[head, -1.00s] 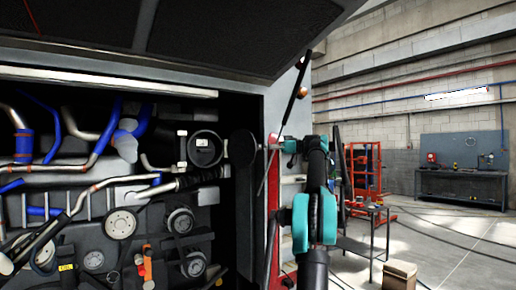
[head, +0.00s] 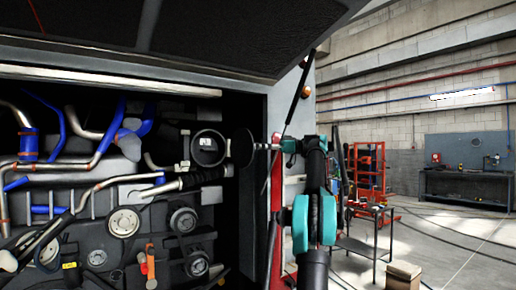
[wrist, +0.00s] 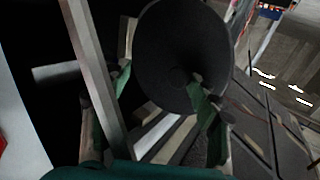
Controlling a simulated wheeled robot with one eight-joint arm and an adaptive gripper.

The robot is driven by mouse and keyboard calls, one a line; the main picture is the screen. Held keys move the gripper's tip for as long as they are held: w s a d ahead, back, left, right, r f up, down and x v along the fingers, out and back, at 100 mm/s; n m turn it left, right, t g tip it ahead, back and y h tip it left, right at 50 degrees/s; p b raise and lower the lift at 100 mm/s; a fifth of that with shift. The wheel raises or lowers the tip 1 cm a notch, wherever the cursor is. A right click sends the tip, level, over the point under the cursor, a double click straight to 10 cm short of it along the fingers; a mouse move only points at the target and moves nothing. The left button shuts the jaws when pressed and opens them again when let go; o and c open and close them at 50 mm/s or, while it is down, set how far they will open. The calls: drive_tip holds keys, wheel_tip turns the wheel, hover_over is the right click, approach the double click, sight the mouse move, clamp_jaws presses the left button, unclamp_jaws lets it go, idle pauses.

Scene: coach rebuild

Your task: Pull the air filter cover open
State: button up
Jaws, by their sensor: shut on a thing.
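The air filter cover is a dark round disc (head: 242,147) at the right side of the engine bay in the head view. It stands at an angle, swung out to the right of the round filter housing (head: 208,149) with a pale label. In the wrist view the cover (wrist: 180,45) fills the upper middle as a dark grey disc. My gripper (head: 273,146) is on the right side of the cover, shut on it. Its green fingers (wrist: 163,92) show at the cover's lower part in the wrist view; the exact grip spot is hard to see.
The raised hood (head: 230,35) hangs above, held by a thin strut (head: 296,97). A red upright post (head: 275,215) stands just below my gripper. Pipes and pulleys (head: 124,222) fill the bay at left. Open floor with a small table (head: 362,235) lies at right.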

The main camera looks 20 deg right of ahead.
drive_tip(key=shift+w+d+f, duration=0.1)
drive_tip(key=shift+d+f, duration=0.05)
drive_tip(key=v, duration=1.2)
idle(0.5)
